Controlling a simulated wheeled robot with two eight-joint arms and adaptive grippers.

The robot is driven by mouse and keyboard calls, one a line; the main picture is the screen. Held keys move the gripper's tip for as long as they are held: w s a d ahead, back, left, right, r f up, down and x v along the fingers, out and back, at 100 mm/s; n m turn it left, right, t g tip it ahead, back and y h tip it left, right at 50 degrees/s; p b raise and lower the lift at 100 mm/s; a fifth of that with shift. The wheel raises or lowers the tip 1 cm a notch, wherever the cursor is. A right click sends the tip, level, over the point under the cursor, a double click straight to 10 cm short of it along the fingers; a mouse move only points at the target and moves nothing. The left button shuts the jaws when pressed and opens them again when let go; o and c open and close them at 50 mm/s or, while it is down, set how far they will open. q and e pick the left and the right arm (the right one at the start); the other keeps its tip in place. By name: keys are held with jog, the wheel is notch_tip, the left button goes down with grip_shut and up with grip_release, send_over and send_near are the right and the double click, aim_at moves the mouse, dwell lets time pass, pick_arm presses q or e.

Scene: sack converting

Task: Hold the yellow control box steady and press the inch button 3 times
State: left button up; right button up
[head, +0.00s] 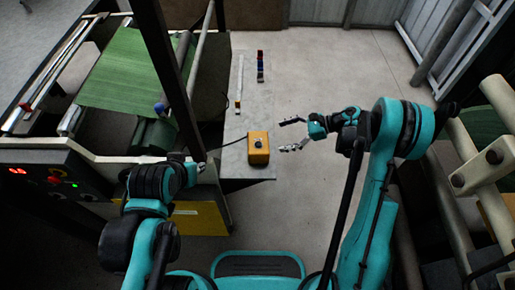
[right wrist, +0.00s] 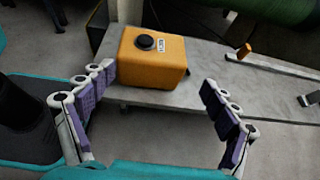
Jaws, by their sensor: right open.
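The yellow control box (head: 258,148) stands upright near the front end of a grey table. In the right wrist view, the yellow box (right wrist: 150,68) has a round black button (right wrist: 146,43) on top and a small white label beside it. My right gripper (head: 285,136) is open and empty, to the right of the box and apart from it. In the right wrist view, the spread fingers of the right gripper (right wrist: 158,82) point towards the box. My left gripper (head: 200,164) is left of the box, apart from it; its fingers are too small and dark to read.
The grey table (head: 236,165) carries small coloured items (head: 260,66) at the back and a thin bar (head: 239,84). A black cable runs left from the box. A machine with a green sheet (head: 130,75) stands left. Rollers (head: 460,150) stand right. Floor between is clear.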

aim_at(261, 147)
jog(key=shift+g, duration=0.3)
jog(key=a+f+b, duration=0.1)
jog(key=a+f, duration=0.3)
jog(key=s+a+f+b, duration=0.1)
jog(key=a+f, duration=0.1)
jog(key=a, duration=0.1)
jog(key=shift+a+b, duration=0.1)
jog(key=shift+b, duration=0.2)
jog(key=shift+a+f, duration=0.15)
jog(key=shift+a, duration=0.4)
grip_shut()
jog(key=shift+c, duration=2.2)
grip_release()
